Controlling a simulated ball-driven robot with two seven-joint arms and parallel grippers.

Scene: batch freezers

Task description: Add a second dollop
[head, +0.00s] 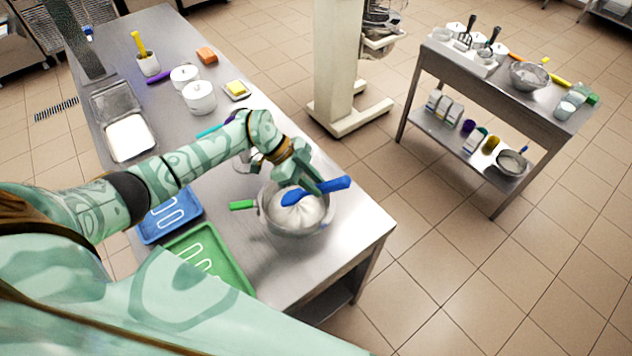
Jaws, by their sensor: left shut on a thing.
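My left gripper (307,181) is above a metal bowl (290,236) near the table's front right corner. The bowl holds a white, peaked mass (301,212). A green handle (241,205) sticks out at the bowl's left side; I cannot tell what it belongs to. Whether the spatula touches the white mass is unclear. My right gripper does not show.
A blue tray (197,210) and a green tray (243,279) lie left of the bowl. A second table (520,103) stands at right across open floor.

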